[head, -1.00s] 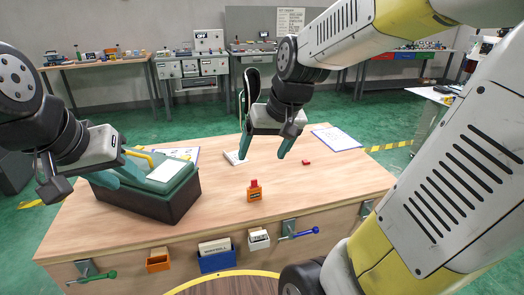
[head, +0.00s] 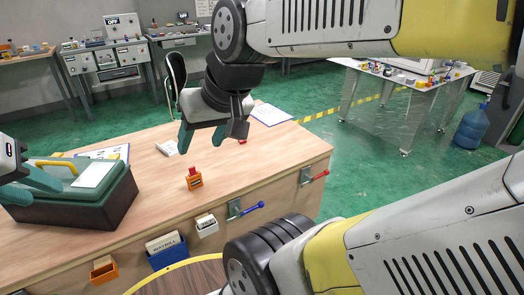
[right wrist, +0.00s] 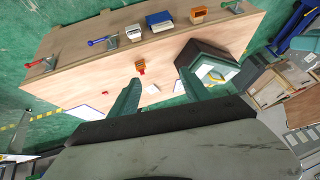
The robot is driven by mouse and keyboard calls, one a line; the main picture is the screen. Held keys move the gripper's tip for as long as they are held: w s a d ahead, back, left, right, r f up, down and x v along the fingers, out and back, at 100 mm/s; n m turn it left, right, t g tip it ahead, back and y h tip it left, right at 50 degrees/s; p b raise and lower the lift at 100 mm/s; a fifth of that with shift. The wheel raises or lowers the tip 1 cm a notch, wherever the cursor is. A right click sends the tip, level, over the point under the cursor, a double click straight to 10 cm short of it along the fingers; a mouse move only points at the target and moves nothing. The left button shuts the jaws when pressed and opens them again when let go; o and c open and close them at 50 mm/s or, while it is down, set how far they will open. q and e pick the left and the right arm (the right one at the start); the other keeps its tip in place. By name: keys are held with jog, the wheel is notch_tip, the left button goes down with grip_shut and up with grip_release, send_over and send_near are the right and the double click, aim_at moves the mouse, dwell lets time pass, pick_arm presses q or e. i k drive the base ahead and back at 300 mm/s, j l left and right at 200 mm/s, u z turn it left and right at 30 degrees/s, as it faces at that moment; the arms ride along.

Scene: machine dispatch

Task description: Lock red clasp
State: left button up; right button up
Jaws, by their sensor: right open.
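The red clasp (head: 317,176) is on the front face of the workbench (head: 270,172), near its right end. Its red handle sticks out to the right from a grey bracket, sloping slightly up. It also shows in the right wrist view (right wrist: 38,64) at the left. My right gripper (head: 203,138) is open and empty above the bench top, left of and higher than the clasp, not touching it. Its two teal fingers show apart in the right wrist view (right wrist: 160,86). My left gripper (head: 25,180) is at the left edge, over the green case, partly cut off; its jaw gap is unclear.
A dark green case (head: 110,195) with a yellow handle stands on the left. An orange block with a red top (head: 194,180) stands mid-bench. A blue-handled clasp (head: 247,210) and small bins (head: 168,250) line the front.

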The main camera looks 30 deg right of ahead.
aim_at(326, 172)
jog(key=z, duration=1.75)
jog(key=i+l, duration=0.15)
jog(key=i, duration=0.95)
